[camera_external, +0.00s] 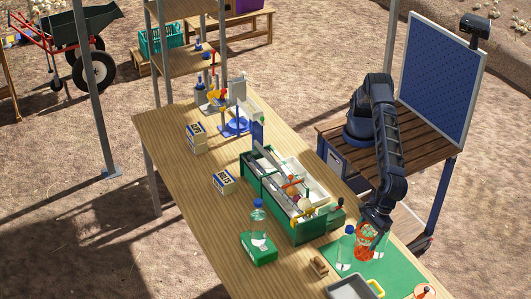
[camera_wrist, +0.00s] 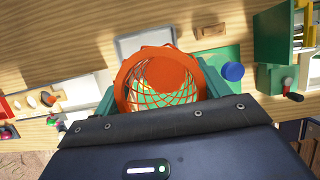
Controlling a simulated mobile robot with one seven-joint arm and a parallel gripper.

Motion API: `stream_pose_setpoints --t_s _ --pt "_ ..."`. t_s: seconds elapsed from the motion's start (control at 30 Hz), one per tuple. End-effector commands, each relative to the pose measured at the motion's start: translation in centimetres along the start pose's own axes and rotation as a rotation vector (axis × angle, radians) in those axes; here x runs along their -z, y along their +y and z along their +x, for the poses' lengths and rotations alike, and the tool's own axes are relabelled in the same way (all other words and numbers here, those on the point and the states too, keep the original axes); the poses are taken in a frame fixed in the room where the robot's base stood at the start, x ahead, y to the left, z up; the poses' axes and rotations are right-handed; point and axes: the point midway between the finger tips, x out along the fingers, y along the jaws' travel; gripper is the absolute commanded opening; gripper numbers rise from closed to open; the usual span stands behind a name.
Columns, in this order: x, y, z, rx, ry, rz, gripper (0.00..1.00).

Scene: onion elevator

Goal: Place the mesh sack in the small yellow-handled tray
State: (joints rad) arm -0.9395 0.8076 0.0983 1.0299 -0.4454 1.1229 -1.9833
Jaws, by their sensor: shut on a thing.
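The mesh sack (camera_external: 365,243) is an orange net with a solid orange rim. My gripper (camera_external: 375,220) is shut on it and holds it over the front right of the bench, among clear bottles. In the wrist view the sack (camera_wrist: 130,75) sits between the two teal fingers of my gripper (camera_wrist: 160,88), its round rim facing the camera. A pale grey tray (camera_external: 348,289) with a yellow handle (camera_external: 376,288) lies at the lower edge of the external view, below the sack in the picture. In the wrist view a grey tray (camera_wrist: 128,46) shows partly behind the sack; its handle is hidden.
A green mat (camera_external: 398,272) lies under the bottles. Clear bottles (camera_external: 346,246) stand close to my gripper. A green sorting machine (camera_external: 262,184) stands left of the arm.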

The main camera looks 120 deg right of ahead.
Motion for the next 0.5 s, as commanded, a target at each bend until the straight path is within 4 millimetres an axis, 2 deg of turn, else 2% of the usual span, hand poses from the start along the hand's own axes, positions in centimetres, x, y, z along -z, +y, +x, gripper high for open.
stream_pose_setpoints --t_s 0.3,0.5 --pt "2.8 0.0 6.5 0.002 0.002 -0.002 0.52" --pt "4.2 0.0 9.8 0.000 0.001 0.000 0.52"
